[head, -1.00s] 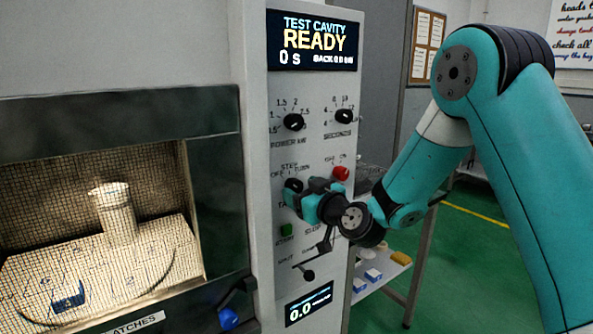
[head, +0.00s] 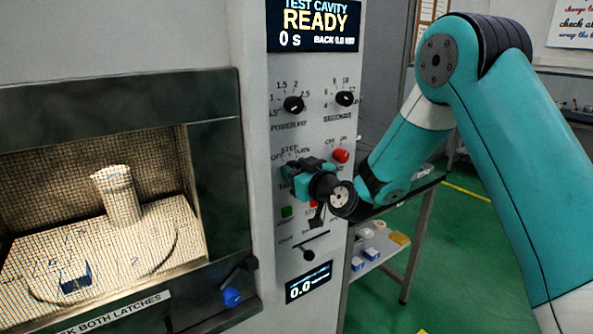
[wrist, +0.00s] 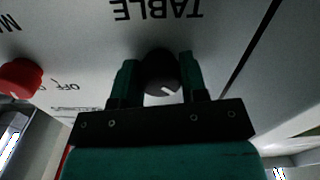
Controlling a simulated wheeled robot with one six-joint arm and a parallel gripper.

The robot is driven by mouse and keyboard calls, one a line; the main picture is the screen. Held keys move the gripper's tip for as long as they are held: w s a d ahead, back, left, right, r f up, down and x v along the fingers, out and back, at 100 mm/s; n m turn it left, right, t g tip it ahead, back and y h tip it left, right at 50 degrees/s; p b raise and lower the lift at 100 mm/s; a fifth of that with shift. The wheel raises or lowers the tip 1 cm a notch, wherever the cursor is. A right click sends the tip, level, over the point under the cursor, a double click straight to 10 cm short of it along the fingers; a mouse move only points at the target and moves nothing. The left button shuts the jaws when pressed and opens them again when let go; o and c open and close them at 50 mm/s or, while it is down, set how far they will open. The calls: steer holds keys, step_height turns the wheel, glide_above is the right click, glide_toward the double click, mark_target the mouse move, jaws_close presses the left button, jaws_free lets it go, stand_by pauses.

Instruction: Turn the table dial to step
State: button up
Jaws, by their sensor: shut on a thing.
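The table dial (wrist: 160,75) is a round black knob with a white pointer mark, under the word TABLE in the wrist view. My gripper (wrist: 160,80) has one teal finger on each side of the dial and is shut on it. In the head view my gripper (head: 292,178) is at the panel and hides the dial. The labels OFF, STEP and TURN show just above it. Which label the pointer faces I cannot tell.
A red knob (head: 341,155) sits close to the right of my gripper. The power dial (head: 293,104) and seconds dial (head: 344,98) are above. A green button (head: 287,212) and a lever (head: 309,254) are below. The cavity window (head: 100,210) is at left.

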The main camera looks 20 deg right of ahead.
steer(key=shift+m, duration=0.3)
steer(key=m+b, duration=0.1)
steer(key=m, duration=0.2)
steer(key=shift+m, duration=0.3)
steer(key=m, duration=0.4)
steer(key=shift+m, duration=0.3)
steer(key=o, duration=0.9)
steer(key=shift+o, duration=0.2)
steer(key=b+v, duration=1.3)
steer(key=v, duration=0.4)
steer(key=shift+s, duration=0.2)
